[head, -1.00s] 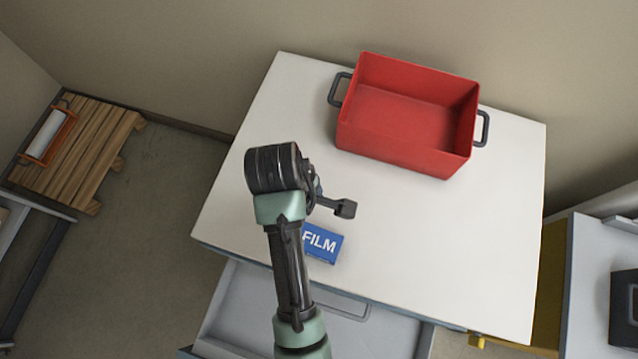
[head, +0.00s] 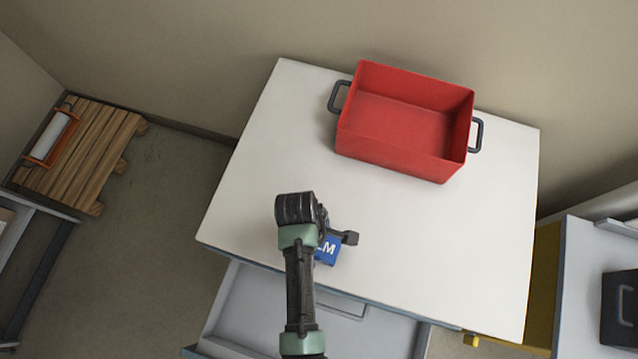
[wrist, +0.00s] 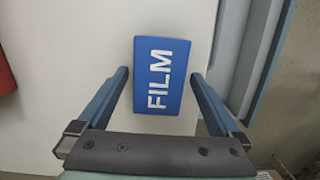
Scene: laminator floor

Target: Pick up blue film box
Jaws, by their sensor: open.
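The blue film box (head: 328,251) lies on the white tabletop near its front edge, partly hidden behind my arm in the head view. In the wrist view the blue film box (wrist: 160,76) shows whole, with white FILM lettering, between and a little beyond the fingers. My gripper (wrist: 160,90) is open and empty, with one finger on each side of the box and a gap on both sides. In the head view my gripper (head: 338,238) is over the box, and its fingers are mostly hidden.
A red open bin (head: 405,122) with dark handles stands at the back of the white table (head: 450,230). An open grey drawer (head: 270,300) sticks out below the front edge. A wooden pallet (head: 85,150) with an orange-framed item is on the floor at left.

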